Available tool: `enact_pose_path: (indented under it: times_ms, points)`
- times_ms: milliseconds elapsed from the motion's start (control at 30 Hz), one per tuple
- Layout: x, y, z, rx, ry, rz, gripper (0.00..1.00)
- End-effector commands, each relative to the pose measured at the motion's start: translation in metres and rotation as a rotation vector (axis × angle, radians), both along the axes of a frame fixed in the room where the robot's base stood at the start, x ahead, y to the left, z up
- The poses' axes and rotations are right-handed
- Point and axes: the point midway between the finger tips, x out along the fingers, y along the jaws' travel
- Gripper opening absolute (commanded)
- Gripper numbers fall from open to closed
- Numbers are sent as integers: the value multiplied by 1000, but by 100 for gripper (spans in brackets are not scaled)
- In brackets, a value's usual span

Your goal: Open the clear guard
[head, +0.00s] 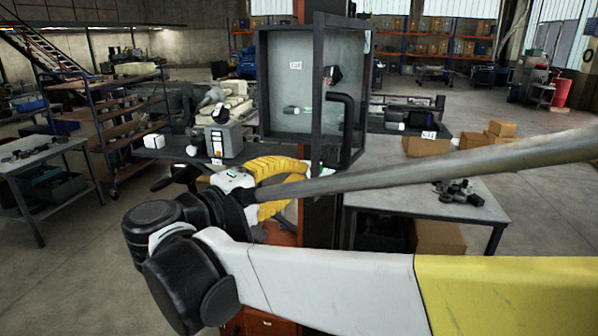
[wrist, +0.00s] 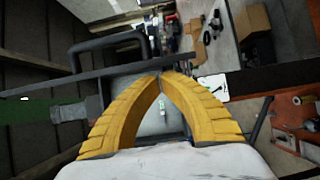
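The clear guard (head: 352,60) is a dark-framed see-through panel on the right side of a grey box (head: 285,85). A bent black handle (head: 349,125) stands out from it. I cannot tell whether the panel is fully shut. My gripper (head: 304,168) has yellow ribbed fingers and is low, just below the box, near the lower end of the handle. In the wrist view the fingertips (wrist: 160,76) meet, with nothing seen between them. The handle (wrist: 105,46) is beyond them to the upper left, apart from the fingers, and a dark frame bar (wrist: 125,70) crosses just behind the tips.
A workbench (head: 415,185) with small dark parts stands to the right, with cardboard boxes (head: 428,146) behind. A grey device (head: 223,139) sits left of the box. A shelf rack (head: 110,120) and table (head: 35,152) stand at left. Open floor lies at the right rear.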

Motion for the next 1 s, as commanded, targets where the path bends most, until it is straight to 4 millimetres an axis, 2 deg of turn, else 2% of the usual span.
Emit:
enact_pose_path:
  times_ms: [167,500,1000]
  points:
    - [-4,-7,1,0,0,21,0]
    - [-27,-46,0,0,0,97,0]
    - [-24,-48,0,0,0,97,0]
